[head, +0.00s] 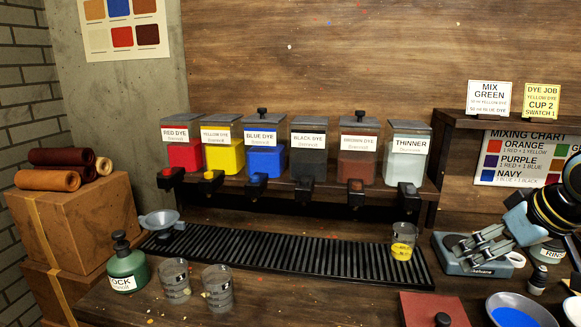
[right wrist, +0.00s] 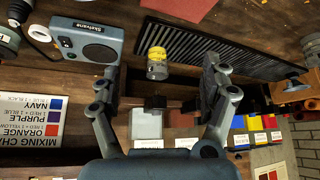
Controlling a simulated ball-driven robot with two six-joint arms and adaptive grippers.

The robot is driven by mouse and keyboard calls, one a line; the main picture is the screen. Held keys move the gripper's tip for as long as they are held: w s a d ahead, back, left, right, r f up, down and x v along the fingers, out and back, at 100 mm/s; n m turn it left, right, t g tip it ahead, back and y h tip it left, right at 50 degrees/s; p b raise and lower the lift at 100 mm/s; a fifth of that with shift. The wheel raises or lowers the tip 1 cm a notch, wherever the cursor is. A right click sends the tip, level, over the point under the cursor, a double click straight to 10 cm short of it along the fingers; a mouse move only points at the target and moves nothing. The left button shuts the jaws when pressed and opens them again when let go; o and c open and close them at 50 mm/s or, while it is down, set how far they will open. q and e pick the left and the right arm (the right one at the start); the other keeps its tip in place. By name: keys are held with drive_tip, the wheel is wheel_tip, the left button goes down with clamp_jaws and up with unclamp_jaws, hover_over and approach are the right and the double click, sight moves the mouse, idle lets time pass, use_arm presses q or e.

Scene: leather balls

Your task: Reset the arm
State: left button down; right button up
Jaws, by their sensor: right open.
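My right arm comes in from the right edge of the head view. Its gripper (head: 458,252) is open and empty, above the grey-blue scale (head: 480,266). In the right wrist view the two fingers (right wrist: 160,80) stand wide apart with nothing gripped between them. A clear cup with yellow liquid (head: 403,241) stands upright at the right end of the black slatted tray (head: 290,262), left of the gripper and apart from it. The cup also shows in the right wrist view (right wrist: 157,64), beyond the fingers. My left gripper is out of sight.
A row of dye dispensers, ending with the thinner dispenser (head: 408,160), stands behind the tray. Two empty-looking cups (head: 218,290) and a green bottle (head: 127,268) stand at front left.

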drive_tip(key=s+a+f+g, duration=0.1)
drive_tip(key=s+a+f, duration=0.25)
drive_tip(key=s, duration=0.35)
drive_tip(key=s+a+f+g, duration=0.1)
drive_tip(key=s+a+f, duration=0.25)
drive_tip(key=s, duration=0.25)
drive_tip(key=s+a+m+h, duration=0.1)
drive_tip(key=s+a+h, duration=0.1)
drive_tip(key=s, duration=1.1)
wheel_tip(320, 180, down, 32)
drive_tip(key=s+d+g+b, duration=0.2)
drive_tip(key=b, duration=0.5)
use_arm(q)
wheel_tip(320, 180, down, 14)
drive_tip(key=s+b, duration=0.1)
drive_tip(key=b, duration=0.5)
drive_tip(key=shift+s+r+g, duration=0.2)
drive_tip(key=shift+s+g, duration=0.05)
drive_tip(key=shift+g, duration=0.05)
use_arm(e)
drive_tip(key=s+f, duration=0.9)
drive_tip(key=f, duration=0.2)
drive_tip(key=s+d+f+g, duration=0.1)
drive_tip(key=s+f, duration=0.8)
drive_tip(key=f, duration=0.3)
drive_tip(key=shift+s+d+f+m+g, duration=0.2)
drive_tip(key=shift+s+m+g, duration=0.1)
drive_tip(key=shift+s, duration=0.1)
